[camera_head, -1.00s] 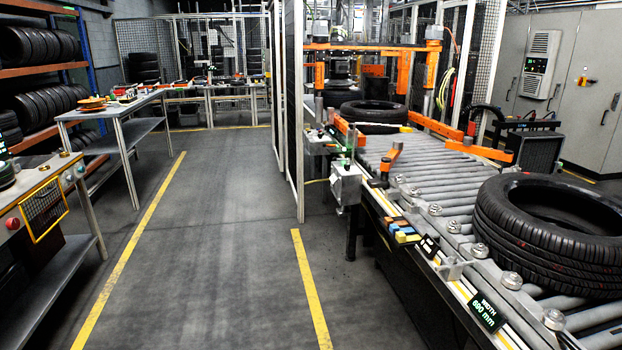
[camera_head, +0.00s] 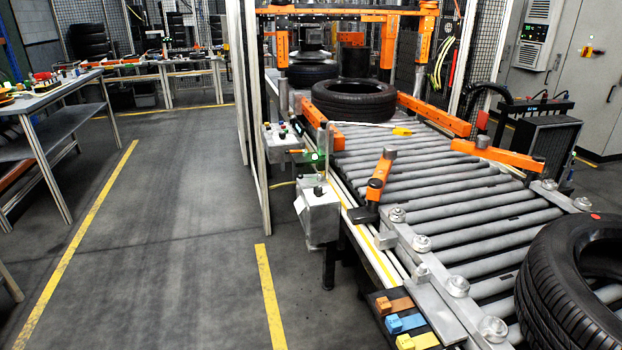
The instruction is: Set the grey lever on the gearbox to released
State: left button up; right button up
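No grey lever can be made out for certain. A grey metal box (camera_head: 318,214) hangs on the left side of the roller conveyor (camera_head: 440,180); it has a dark knob on top and a pale tag on its left side. I cannot tell whether it is the gearbox. A second grey box (camera_head: 283,143) with small knobs and buttons is mounted just behind it, beside the fence post. Neither of my grippers is in view.
A tyre (camera_head: 580,285) lies on the conveyor at the near right, and another tyre (camera_head: 354,100) lies farther back. Coloured blocks (camera_head: 406,325) sit at the conveyor's near edge. A workbench (camera_head: 45,100) stands at the left. The grey floor (camera_head: 170,230) between is clear.

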aim_at(320, 176)
jog(key=i+j, duration=0.2)
jog(key=i, duration=0.35)
jog(key=i+j, duration=0.2)
jog(key=i, duration=0.3)
jog(key=i+j, duration=0.2)
jog(key=i, duration=0.35)
jog(key=i+j+z, duration=0.1)
jog(key=i, duration=0.4)
jog(key=j, duration=0.1)
